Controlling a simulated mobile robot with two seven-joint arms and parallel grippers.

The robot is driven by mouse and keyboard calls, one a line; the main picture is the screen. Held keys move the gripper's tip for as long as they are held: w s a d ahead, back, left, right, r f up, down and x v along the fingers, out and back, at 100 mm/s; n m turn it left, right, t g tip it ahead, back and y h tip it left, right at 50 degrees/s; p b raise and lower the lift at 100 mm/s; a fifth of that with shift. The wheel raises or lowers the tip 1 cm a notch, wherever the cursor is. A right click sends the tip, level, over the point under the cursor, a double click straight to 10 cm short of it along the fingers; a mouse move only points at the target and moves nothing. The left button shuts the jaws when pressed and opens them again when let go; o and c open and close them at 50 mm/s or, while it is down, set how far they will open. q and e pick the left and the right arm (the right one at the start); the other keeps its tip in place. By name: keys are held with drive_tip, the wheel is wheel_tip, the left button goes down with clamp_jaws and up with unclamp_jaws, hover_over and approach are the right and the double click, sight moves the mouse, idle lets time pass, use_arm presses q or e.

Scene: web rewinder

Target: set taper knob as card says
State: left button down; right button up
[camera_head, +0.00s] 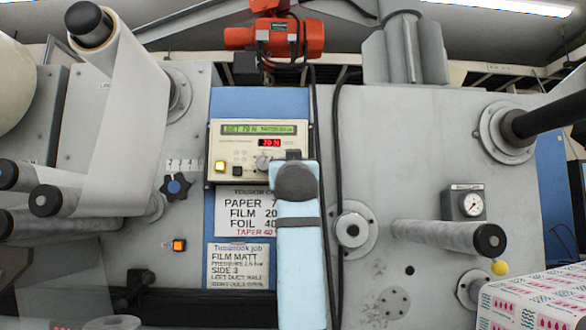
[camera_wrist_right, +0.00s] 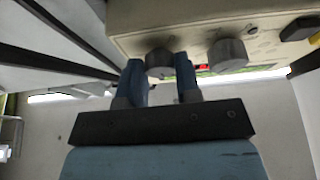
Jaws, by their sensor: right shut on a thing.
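The cream controller (camera_head: 237,150) has a green display reading about "SET 70 N" with smaller taper text I cannot read, and a red "70 N" readout. My right gripper (camera_wrist_right: 160,70) is shut on a grey knob (camera_wrist_right: 159,58), one finger each side. In the head view my right arm hides this knob. A second knob (camera_head: 263,162) is free; it also shows in the right wrist view (camera_wrist_right: 228,52). The tension card (camera_head: 245,211) below lists paper, film and foil, with red "TAPER 40" at the bottom, its right edge covered. My left gripper is not in view.
A job card (camera_head: 238,266) hangs below the tension card. Black cables (camera_head: 335,200) hang just right of my arm. Rollers (camera_head: 450,237) stick out on both sides.

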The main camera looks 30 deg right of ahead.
drive_tip(key=m+h, duration=0.1)
drive_tip(key=m, duration=0.1)
drive_tip(key=m+g+h, duration=0.1)
drive_tip(key=m, duration=0.1)
drive_tip(key=m+g+p, duration=0.1)
drive_tip(key=m, duration=0.1)
drive_tip(key=shift+w+a+m+h, duration=0.1)
drive_tip(key=shift+a+m+h, duration=0.15)
drive_tip(key=shift+m+h, duration=0.15)
drive_tip(key=m+g+p, duration=0.1)
drive_tip(key=m+g, duration=0.1)
drive_tip(key=m, duration=0.4)
drive_tip(key=m+g+p, duration=0.2)
drive_tip(key=m, duration=0.4)
drive_tip(key=r+m+g+p, duration=0.1)
drive_tip(key=m+g+p, duration=0.1)
drive_tip(key=m, duration=0.3)
drive_tip(key=shift+a+m+g, duration=0.1)
drive_tip(key=shift+m+g, duration=0.3)
drive_tip(key=o, duration=0.9)
drive_tip(key=shift+o, duration=0.2)
